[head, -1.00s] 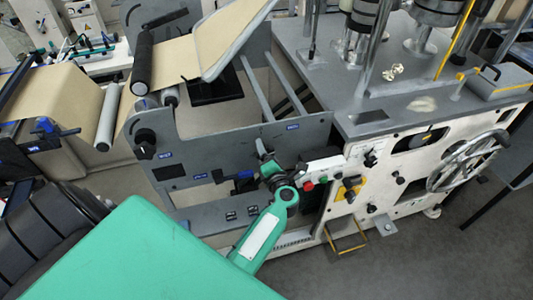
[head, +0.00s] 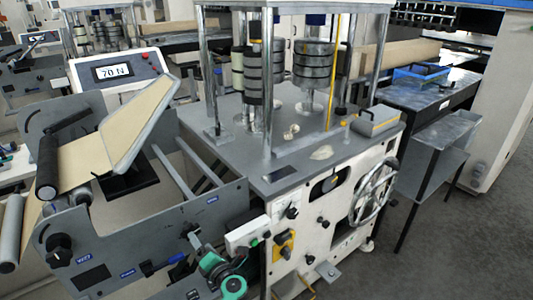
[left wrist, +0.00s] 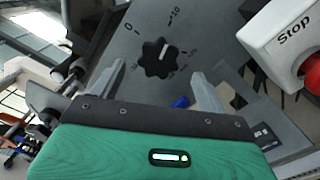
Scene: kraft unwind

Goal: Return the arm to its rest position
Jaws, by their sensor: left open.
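My left gripper (head: 192,238) shows low in the head view, in front of the grey side plate (head: 130,240) of the unwind machine. In the left wrist view the gripper (left wrist: 140,88) has its two grey fingers wide apart with nothing held between them. A black knob (left wrist: 157,57) with a white pointer mark sits on the grey panel beyond the fingers, and a printed scale surrounds it. The fingers look apart from the knob. My green and dark arm joints (head: 215,268) show at the bottom edge of the head view. My right gripper is in neither view.
A white box (left wrist: 270,35) with a red stop button (left wrist: 312,73) stands close right of the gripper. A handwheel (head: 372,192) juts from the white cabinet. A display (head: 113,72) reads 70 N. Grey floor (head: 440,250) is open at the right.

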